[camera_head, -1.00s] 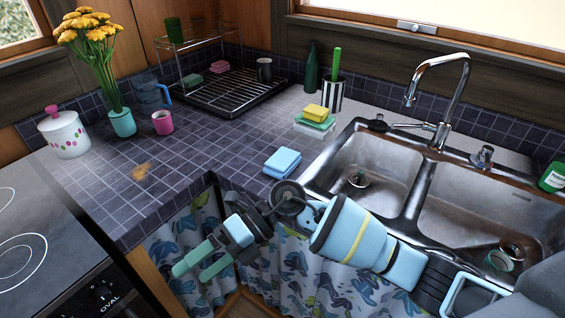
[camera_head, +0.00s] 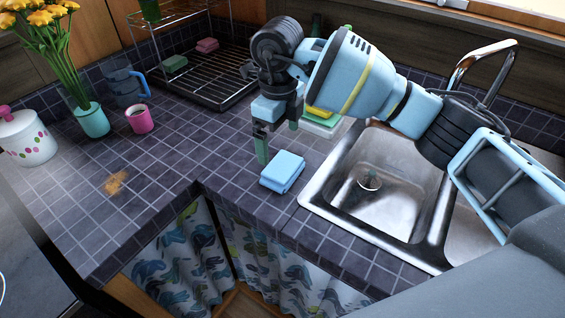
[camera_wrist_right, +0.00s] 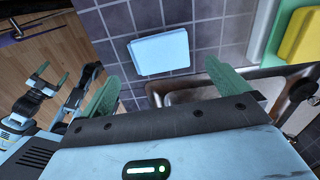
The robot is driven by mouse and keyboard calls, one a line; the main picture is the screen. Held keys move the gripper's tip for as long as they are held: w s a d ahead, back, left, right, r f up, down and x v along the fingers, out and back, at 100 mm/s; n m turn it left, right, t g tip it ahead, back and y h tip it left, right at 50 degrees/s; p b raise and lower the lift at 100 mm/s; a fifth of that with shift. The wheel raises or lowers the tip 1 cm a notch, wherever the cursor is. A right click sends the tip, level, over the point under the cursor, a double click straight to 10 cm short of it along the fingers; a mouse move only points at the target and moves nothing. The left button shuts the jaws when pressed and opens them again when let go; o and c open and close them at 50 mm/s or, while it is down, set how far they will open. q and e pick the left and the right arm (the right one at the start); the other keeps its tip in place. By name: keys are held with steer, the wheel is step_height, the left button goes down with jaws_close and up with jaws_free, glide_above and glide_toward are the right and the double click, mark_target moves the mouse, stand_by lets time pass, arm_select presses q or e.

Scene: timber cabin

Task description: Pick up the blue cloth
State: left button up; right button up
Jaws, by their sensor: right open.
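The blue cloth (camera_head: 283,171) is a folded light-blue pad lying on the dark tiled counter, near its front edge and left of the sink. My right gripper (camera_head: 278,142) hangs over the counter just behind and above the cloth, fingers pointing down, open and empty. In the right wrist view the cloth (camera_wrist_right: 160,52) lies beyond the two green fingertips (camera_wrist_right: 165,76), roughly centred between them and apart from them. My left gripper does not show in the head view.
The sink (camera_head: 375,190) with its faucet (camera_head: 485,60) is to the right. A yellow sponge (camera_wrist_right: 303,38) and green item lie behind my gripper. A pink mug (camera_head: 139,119), blue cup (camera_head: 127,84), flower vase (camera_head: 90,119) and dish rack (camera_head: 205,80) stand left and behind. Counter left of the cloth is clear, apart from an orange-brown stain (camera_head: 115,183).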

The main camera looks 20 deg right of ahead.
mark_target(281, 165)
steer(key=shift+s+f, duration=0.15)
steer(key=shift+f, duration=0.45)
steer(key=shift+s+f, duration=0.1)
steer(key=shift+f, duration=0.85)
steer(key=shift+d+f, duration=0.15)
steer(key=shift+f, duration=2.2)
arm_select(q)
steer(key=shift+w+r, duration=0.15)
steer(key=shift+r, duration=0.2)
arm_select(e)
steer(key=c, duration=0.7)
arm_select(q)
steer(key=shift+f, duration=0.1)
